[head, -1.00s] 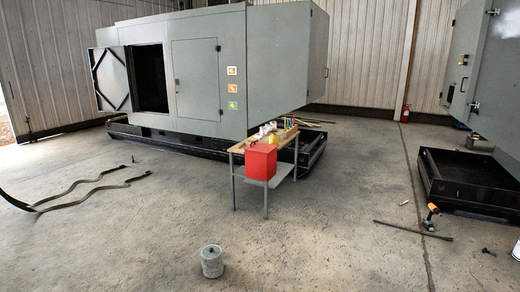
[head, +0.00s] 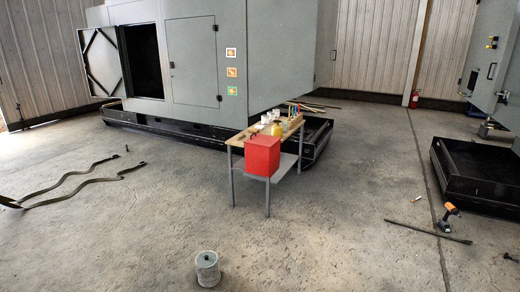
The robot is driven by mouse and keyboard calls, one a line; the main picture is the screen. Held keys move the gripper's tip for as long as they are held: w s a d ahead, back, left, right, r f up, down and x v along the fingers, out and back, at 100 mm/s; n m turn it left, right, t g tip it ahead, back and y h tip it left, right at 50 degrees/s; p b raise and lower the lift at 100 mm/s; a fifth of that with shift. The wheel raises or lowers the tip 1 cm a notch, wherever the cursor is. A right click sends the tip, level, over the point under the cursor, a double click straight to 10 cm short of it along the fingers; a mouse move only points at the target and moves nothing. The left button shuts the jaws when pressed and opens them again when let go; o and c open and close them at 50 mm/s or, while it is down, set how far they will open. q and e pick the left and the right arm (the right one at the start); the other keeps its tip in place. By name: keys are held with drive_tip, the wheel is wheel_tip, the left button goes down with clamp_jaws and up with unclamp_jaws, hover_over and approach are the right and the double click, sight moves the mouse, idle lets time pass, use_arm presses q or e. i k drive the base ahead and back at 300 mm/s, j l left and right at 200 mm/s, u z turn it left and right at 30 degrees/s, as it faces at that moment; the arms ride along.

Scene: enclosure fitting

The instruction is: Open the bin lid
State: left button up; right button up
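A red bin (head: 262,155) stands at the front of a small wooden-topped table (head: 236,141) in the middle of the head view. Its top looks closed, but the lid's edge is too small to make out clearly. Neither of my grippers shows in this view.
A large grey enclosure (head: 190,65) with an open door (head: 100,62) stands behind the table. A grey bucket (head: 207,270) is on the floor in front. Straps (head: 75,185) lie at left; a drill (head: 449,215) and a bar (head: 425,231) lie at right. Open floor surrounds the table.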

sight(258, 139)
drive_tip(key=i+z, duration=0.2)
drive_tip(key=i, duration=2.15)
drive_tip(key=i+l, duration=0.1)
drive_tip(key=i, duration=1.2)
drive_tip(key=i+u, duration=0.1)
drive_tip(key=i, duration=1.2)
drive_tip(key=i+l+u, duration=0.1)
drive_tip(key=i, duration=0.2)
drive_tip(key=i+l+u, duration=0.15)
drive_tip(key=i, duration=0.15)
